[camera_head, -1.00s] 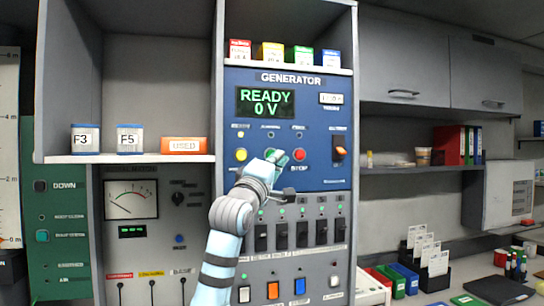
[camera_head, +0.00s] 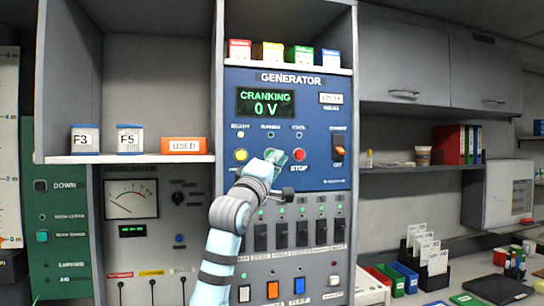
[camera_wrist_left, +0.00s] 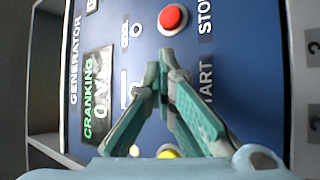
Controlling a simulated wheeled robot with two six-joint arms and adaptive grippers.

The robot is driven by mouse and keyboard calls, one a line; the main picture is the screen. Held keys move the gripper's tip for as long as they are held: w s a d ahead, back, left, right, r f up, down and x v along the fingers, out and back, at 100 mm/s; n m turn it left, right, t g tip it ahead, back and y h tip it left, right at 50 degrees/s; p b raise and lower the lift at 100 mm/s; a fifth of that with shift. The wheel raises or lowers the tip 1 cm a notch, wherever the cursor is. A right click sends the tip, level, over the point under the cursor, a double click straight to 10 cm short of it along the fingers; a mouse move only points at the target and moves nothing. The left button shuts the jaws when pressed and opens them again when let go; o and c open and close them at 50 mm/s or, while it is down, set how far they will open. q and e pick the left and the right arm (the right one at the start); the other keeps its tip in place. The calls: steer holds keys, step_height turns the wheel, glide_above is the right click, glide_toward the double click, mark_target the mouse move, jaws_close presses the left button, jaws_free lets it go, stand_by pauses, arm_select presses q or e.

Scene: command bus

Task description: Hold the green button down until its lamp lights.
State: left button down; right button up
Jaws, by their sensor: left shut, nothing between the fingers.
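My left gripper (camera_head: 276,156) is shut and empty, its fingertips against the blue generator panel (camera_head: 325,120) at the middle button position, between a yellow button (camera_head: 240,155) and a red STOP button (camera_head: 298,155). In the left wrist view the shut fingertips (camera_wrist_left: 163,78) cover the spot beside the START label, so the green button is hidden. The small lamp (camera_head: 271,134) above that spot looks dark. The display (camera_head: 265,102) reads CRANKING 0 V. My right gripper is not in view.
The red button also shows close to the fingertips in the left wrist view (camera_wrist_left: 172,19). An orange-lit switch (camera_head: 339,150) is to the right. A row of black switches (camera_head: 301,234) lies below the panel. A shelf with small boxes (camera_head: 270,53) is above.

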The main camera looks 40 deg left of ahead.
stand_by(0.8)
arm_select(q)
steer(key=shift+s+d+f+b, duration=0.1)
steer(key=shift+s+d+b, duration=0.35)
steer(key=shift+d+b, duration=0.15)
steer(key=shift+d, duration=0.15)
steer(key=s+d+b, duration=0.1)
steer(key=d, duration=0.1)
steer(key=s+d+b, duration=0.1)
steer(key=s+d, duration=0.1)
steer(key=shift+w, duration=0.1)
stand_by(0.4)
